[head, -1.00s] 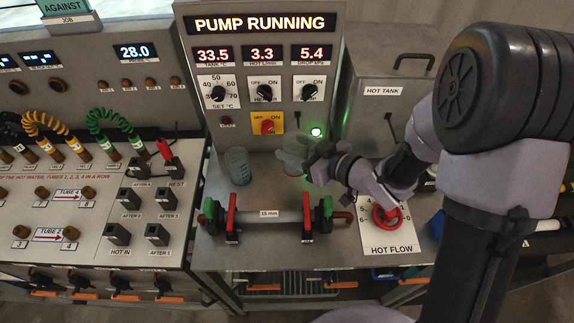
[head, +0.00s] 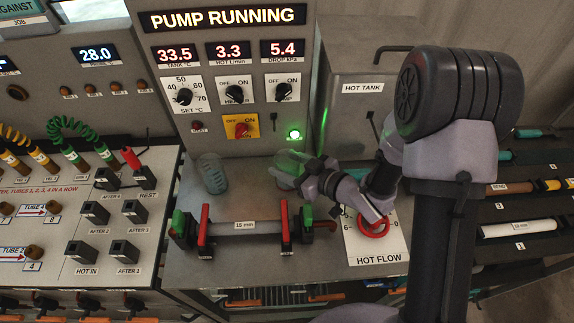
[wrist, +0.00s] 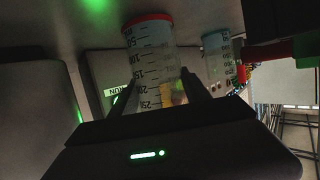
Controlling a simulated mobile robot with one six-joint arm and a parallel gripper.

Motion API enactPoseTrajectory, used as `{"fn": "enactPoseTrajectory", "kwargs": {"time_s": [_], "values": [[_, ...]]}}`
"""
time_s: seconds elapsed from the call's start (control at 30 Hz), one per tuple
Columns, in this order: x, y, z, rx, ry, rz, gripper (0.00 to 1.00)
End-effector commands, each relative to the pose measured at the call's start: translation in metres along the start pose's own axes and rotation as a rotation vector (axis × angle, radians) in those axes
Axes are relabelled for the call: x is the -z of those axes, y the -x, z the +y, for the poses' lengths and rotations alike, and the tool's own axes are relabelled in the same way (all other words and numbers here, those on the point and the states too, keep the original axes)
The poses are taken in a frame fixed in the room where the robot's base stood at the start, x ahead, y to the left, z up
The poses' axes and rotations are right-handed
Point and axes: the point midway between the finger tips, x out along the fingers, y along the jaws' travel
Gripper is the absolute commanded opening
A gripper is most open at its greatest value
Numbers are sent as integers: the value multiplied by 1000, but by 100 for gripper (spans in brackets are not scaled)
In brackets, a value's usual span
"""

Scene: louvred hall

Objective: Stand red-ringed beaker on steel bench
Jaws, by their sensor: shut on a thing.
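The red-ringed beaker (wrist: 152,60) is clear, with black graduations and a red band at its end toward the steel bench in the wrist view. My gripper (wrist: 160,88) is shut on its sides. In the head view the held beaker (head: 287,168) is a faint, green-tinted shape, partly hidden by my gripper (head: 303,177). It is over the back part of the steel bench (head: 225,262), below the green lamp. I cannot tell whether it touches the bench.
Another clear beaker (head: 212,173) stands on the bench to the left; it also shows in the wrist view (wrist: 217,60). A clamped tube (head: 248,226) with red levers lies in front. The red hot flow knob (head: 372,228) is close on the right. The pump panel (head: 226,70) rises behind.

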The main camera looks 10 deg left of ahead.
Motion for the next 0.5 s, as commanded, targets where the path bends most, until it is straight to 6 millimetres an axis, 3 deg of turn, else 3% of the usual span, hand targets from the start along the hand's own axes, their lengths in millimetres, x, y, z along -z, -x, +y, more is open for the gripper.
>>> {"fn": "enactPoseTrajectory", "kwargs": {"time_s": [0.13, 0.17, 0.23, 0.27, 0.5], "values": [[-4, -2, 0, 0, 0, 0, 6], [-4, -1, 0, 0, 0, 0, 59], [-3, -1, 0, 0, 0, 0, 72], [-3, -1, 0, 0, 0, 0, 77], [-3, -1, 0, 0, 0, 0, 77]]}}
